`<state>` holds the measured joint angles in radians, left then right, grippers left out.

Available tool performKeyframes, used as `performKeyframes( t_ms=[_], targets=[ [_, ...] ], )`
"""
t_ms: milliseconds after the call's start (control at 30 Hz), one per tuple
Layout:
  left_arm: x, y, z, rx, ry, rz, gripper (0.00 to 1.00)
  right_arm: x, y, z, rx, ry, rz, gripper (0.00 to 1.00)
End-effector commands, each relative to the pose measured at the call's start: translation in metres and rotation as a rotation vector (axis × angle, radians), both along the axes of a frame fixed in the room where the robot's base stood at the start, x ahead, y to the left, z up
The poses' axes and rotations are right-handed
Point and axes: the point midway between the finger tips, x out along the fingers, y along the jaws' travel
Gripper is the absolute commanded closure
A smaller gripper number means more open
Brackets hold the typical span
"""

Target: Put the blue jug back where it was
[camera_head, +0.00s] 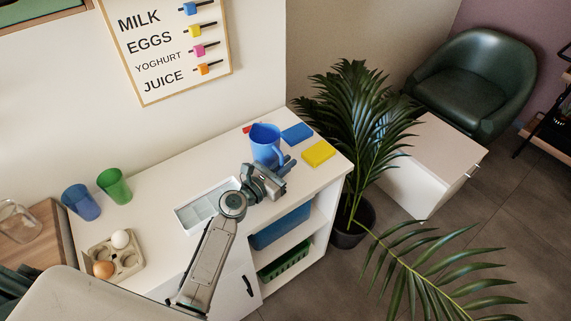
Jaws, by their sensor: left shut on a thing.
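The blue jug (264,140) is upright at the right part of the white counter (165,175), its handle facing right. My left gripper (284,166) is at the jug's handle side and shut on the jug. The gripper hides the lower part of the jug, so I cannot tell whether its base touches the counter. My right gripper is not in view.
A blue flat block (297,133) and a yellow one (318,153) lie right of the jug. A red thing (248,128) shows behind it. A pale tray (203,207), blue cup (81,202), green cup (114,185) and egg holder (130,263) stand leftward.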

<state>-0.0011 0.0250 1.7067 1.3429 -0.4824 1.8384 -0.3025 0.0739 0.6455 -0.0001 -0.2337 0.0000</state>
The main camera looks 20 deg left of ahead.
Motion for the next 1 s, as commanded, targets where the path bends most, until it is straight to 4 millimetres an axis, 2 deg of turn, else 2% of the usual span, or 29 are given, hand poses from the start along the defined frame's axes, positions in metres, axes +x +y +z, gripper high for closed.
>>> performKeyframes(
  t_ms=[33, 67, 167, 567, 667, 1000],
  targets=[
    [0.0, 0.0, -0.002, 0.0, -0.001, 0.0, 1.0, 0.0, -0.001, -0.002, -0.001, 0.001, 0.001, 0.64],
    [0.0, 0.0, -0.003, 0.0, 0.0, 0.0, 0.87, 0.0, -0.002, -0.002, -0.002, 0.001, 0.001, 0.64],
    [0.0, 0.0, -0.002, 0.0, 0.0, 0.0, 0.67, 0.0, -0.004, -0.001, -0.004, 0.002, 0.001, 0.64],
    [-0.005, 0.003, -0.001, 0.003, 0.001, 0.0, 0.67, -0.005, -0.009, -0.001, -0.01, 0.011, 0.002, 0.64],
    [-0.019, 0.01, -0.002, 0.004, 0.001, 0.0, 0.67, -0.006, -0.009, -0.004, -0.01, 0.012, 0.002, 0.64],
    [-0.083, 0.042, -0.003, 0.005, 0.002, -0.002, 0.67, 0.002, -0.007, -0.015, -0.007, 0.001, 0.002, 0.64]
  ],
)
